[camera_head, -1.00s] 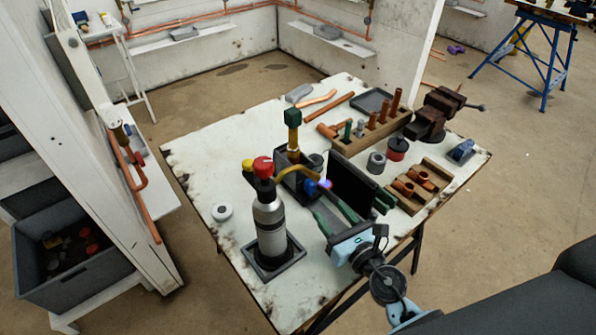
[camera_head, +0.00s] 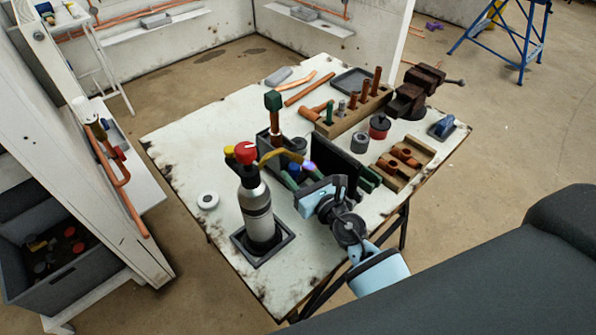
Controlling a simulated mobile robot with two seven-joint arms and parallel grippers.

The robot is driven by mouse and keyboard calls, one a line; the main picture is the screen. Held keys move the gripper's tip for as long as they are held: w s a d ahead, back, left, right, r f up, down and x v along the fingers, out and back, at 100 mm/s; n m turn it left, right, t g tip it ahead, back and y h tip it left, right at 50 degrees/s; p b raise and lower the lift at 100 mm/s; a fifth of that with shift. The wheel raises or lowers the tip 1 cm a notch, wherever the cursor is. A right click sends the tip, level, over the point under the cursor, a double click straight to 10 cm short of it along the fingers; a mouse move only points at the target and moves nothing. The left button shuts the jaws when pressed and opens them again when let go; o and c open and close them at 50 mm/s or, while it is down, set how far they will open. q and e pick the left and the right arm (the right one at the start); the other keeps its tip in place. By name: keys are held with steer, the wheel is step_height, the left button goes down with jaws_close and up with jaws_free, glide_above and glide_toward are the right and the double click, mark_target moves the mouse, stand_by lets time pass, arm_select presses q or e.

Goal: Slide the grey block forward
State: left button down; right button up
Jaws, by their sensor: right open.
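A grey block (camera_head: 278,76) lies flat near the far left edge of the white table (camera_head: 228,115), beside copper pipes. My right gripper (camera_head: 297,182) is open, low over the near middle of the table, next to a dark box and an upright black panel (camera_head: 342,165). It is well short of the grey block and apart from it. Its fingertips are partly hidden by its own body and clutter. My left gripper is not in view.
A gas torch (camera_head: 256,205) stands in a dark tray left of my right gripper. A wooden rack (camera_head: 350,118) of copper pieces, a vise (camera_head: 410,98) and a wooden tray (camera_head: 408,162) stand to the right. The table's left part is mostly clear, apart from a white roll (camera_head: 207,200).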

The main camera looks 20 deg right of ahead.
steer(key=shift+w+a, duration=0.1)
steer(key=shift+w, duration=0.35)
jaws_close()
steer(key=shift+s, duration=0.1)
